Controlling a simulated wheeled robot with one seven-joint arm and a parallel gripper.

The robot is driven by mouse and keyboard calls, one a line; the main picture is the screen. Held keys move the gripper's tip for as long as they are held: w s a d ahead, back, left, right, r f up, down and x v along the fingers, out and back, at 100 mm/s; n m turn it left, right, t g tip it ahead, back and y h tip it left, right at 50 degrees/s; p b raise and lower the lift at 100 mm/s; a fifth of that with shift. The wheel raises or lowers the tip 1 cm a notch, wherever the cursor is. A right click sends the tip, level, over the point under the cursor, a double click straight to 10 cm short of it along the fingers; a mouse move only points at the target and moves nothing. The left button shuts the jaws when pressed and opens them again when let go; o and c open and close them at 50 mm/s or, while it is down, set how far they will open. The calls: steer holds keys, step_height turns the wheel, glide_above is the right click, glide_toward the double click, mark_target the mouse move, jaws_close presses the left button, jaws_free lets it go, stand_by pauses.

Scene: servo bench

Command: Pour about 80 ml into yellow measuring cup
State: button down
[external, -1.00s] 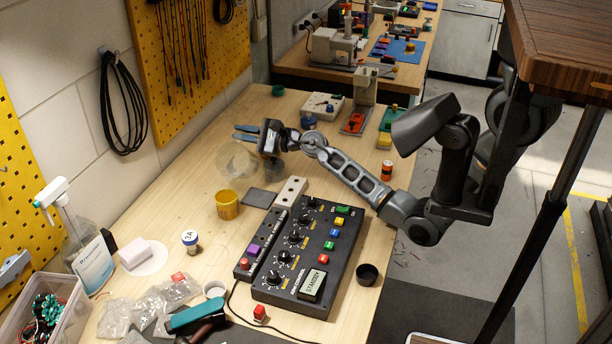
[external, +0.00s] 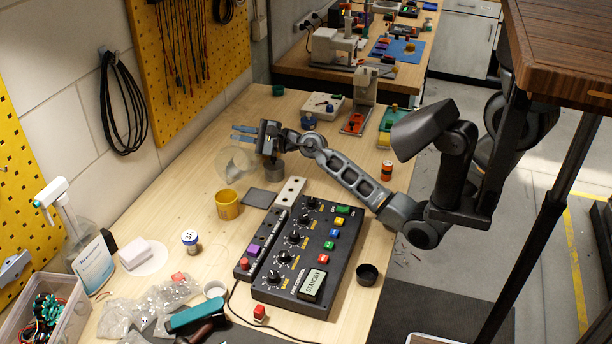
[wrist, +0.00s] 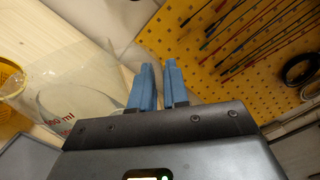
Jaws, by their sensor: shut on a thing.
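The yellow measuring cup (external: 227,205) stands upright on the bench; part of it also shows at the left edge of the wrist view (wrist: 10,80). My gripper (external: 243,133) is beyond it, above the bench, with its blue fingers close together. It is shut on a clear beaker (external: 234,166), which is tilted with its mouth toward the yellow cup. The beaker also fills the left of the wrist view (wrist: 85,85), where red "ml" lettering shows. The exact grip point is unclear. I cannot make out the liquid level or any stream.
A dark square pad (external: 260,198) and a pale block with holes (external: 291,192) lie right of the cup. A black control box (external: 312,250) stands in front of them. A small lidded jar (external: 190,240) stands front left. The pegboard wall (external: 190,60) is behind. Bench left of the cup is clear.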

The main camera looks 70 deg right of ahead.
mark_target(237, 133)
steer(key=shift+s+a+r+n, duration=0.1)
steer(key=shift+a+r+n, duration=1.3)
steer(key=shift+r+n, duration=0.1)
stand_by(2.5)
steer(key=d+f+m, duration=0.1)
steer(key=f, duration=0.1)
steer(key=d+f+m, duration=0.1)
steer(key=d+m, duration=0.1)
steer(key=shift+d+f, duration=0.2)
steer(key=shift+f, duration=0.2)
steer(key=shift+w+d+r+m+p, duration=0.15)
steer(key=shift+d+m+p, duration=0.15)
steer(key=shift+m+p, duration=0.25)
steer(key=shift+w+d+r+m+p, duration=0.15)
steer(key=shift+d+m+p, duration=0.15)
steer(key=shift+m+p, duration=0.25)
steer(key=d+m, duration=0.1)
steer(key=d+f+m, duration=0.1)
steer(key=d+m, duration=0.1)
steer(key=d+f+m, duration=0.1)
steer(key=m, duration=0.1)
steer(key=shift+w+d, duration=0.1)
steer(key=shift+d, duration=0.3)
steer(key=shift+w+d+f+m, duration=0.1)
steer(key=shift+d+f+m, duration=0.55)
steer(key=shift+m, duration=0.35)
steer(key=shift+d+f+m, duration=0.4)
steer(key=shift+d+m, duration=0.3)
steer(key=shift+m, duration=0.3)
